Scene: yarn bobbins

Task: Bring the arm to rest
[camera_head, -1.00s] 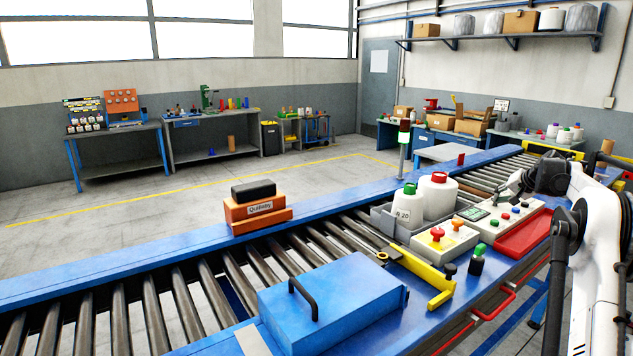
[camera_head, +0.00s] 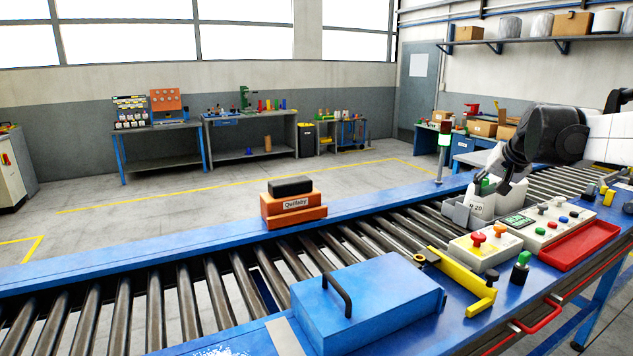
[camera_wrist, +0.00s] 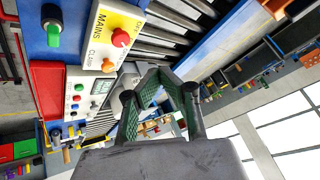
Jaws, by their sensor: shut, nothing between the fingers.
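A blue lidded box (camera_head: 375,300) and orange blocks (camera_head: 292,208) sit by the roller conveyor (camera_head: 210,290).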

